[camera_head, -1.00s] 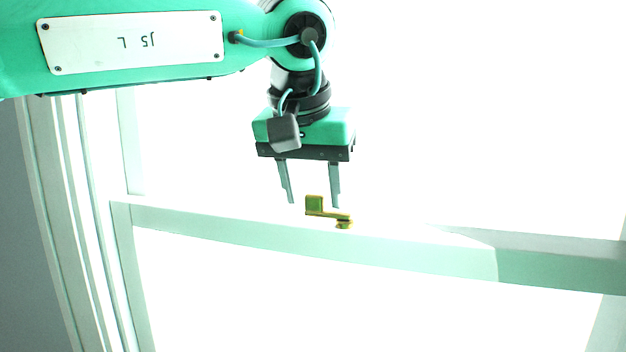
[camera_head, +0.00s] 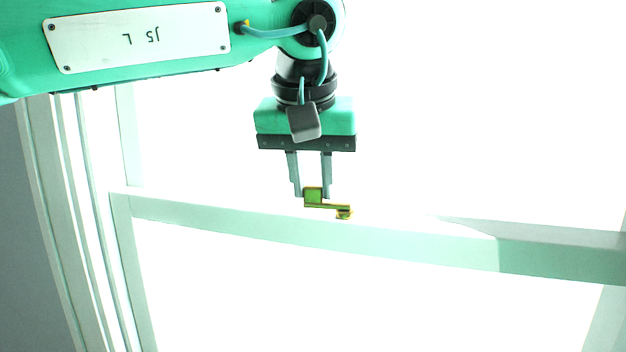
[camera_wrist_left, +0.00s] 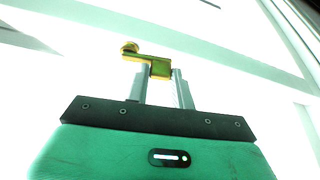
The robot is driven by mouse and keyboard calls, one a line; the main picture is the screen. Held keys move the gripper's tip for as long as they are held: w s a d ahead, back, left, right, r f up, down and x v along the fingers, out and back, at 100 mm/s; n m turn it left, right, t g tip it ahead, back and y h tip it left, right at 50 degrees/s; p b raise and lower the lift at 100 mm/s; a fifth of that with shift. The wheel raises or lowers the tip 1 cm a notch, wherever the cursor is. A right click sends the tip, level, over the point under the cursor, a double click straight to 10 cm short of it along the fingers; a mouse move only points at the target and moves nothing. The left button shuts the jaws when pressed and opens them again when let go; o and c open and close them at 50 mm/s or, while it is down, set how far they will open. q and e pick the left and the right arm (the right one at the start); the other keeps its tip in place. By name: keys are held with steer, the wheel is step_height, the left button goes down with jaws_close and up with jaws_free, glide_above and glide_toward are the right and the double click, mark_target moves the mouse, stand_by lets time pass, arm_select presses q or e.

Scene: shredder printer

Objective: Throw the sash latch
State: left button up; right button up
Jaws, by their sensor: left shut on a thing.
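The brass sash latch (camera_head: 328,206) sits on top of the pale window rail, with a raised block-shaped handle (camera_head: 313,195) at its left end and its round pivot (camera_head: 344,212) at the right. My left gripper (camera_head: 311,194) points down from above and its two fingers are shut on the latch handle. The left wrist view shows the handle (camera_wrist_left: 160,68) between the fingertips (camera_wrist_left: 160,74), with the arm running left to the round pivot (camera_wrist_left: 129,47). My right gripper is not in view.
The pale window rail (camera_head: 420,240) runs across the picture, with a vertical frame (camera_head: 65,200) at the left. Bright glass or open daylight fills the area above and below the rail. No loose objects show near the latch.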

arm_select(q)
steer(key=shift+s+n+y, duration=0.3)
steer(key=shift+n, duration=0.5)
steer(key=n, duration=0.1)
steer(key=s+n+y, duration=0.1)
steer(key=shift+d+n, duration=0.15)
steer(key=shift+n, duration=0.25)
steer(key=shift+s+d+n+g+y+p, duration=0.5)
steer(key=shift+n+p, duration=0.4)
steer(key=shift+n, duration=1.1)
steer(key=shift+s+d+n+g+y+p, duration=0.5)
steer(key=shift+n+p, duration=0.45)
steer(key=shift+n, duration=1.05)
steer(key=shift+s+d+n+g+y+p, duration=0.35)
steer(key=shift+d+n+g+y+p, duration=0.4)
steer(key=shift+n, duration=1.25)
steer(key=shift+a, duration=0.15)
steer(key=o, duration=1)
steer(key=shift+t, duration=0.25)
